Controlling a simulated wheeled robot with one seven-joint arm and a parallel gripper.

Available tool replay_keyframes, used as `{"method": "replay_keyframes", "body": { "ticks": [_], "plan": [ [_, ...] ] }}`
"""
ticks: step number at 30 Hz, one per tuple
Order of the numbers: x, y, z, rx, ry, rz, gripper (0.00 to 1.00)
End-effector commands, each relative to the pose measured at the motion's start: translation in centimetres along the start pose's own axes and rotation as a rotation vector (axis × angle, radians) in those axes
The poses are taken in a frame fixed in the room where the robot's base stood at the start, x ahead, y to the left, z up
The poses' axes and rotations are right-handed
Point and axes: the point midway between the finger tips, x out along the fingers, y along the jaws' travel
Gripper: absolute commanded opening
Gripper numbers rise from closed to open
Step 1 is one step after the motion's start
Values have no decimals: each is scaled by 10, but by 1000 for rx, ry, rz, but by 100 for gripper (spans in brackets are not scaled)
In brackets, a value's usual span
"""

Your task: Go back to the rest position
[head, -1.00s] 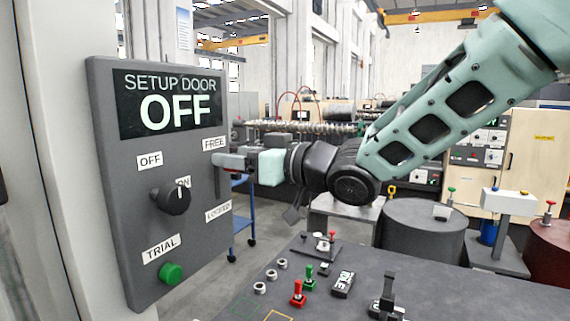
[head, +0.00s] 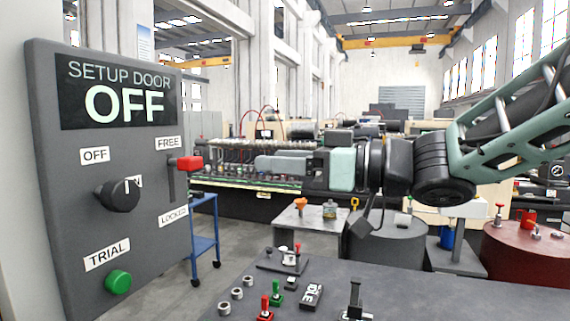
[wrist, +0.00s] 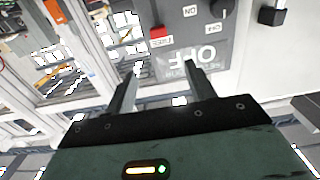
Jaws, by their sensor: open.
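My gripper (head: 262,165) is in the middle of the head view, pointing left toward the grey panel (head: 75,215). It is empty and stands apart to the right of the panel's red-handled lever (head: 189,163). That handle is up beside the FREE label. In the wrist view the two fingers of my gripper (wrist: 160,75) are spread with nothing between them. The panel shows upside down ahead of them, with the red handle (wrist: 158,32) beyond the fingertips. The panel's display (head: 122,97) reads SETUP DOOR OFF.
A dark table (head: 420,300) with small red and green pieces lies below my arm. A grey barrel (head: 385,245) and a red barrel (head: 525,250) stand behind it. A blue cart (head: 204,240) is beside the panel. Open air surrounds my gripper.

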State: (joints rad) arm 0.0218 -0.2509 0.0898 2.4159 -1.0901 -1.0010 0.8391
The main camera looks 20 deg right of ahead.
Motion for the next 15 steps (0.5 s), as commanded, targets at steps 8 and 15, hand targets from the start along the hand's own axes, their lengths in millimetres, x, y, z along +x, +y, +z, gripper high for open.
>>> {"method": "replay_keyframes", "body": {
  "ticks": [8, 15],
  "plan": [
    [0, 0, 0, 0, 0, 0, 55],
    [6, 4, 16, 3, -26, 45, 55]
  ]
}}
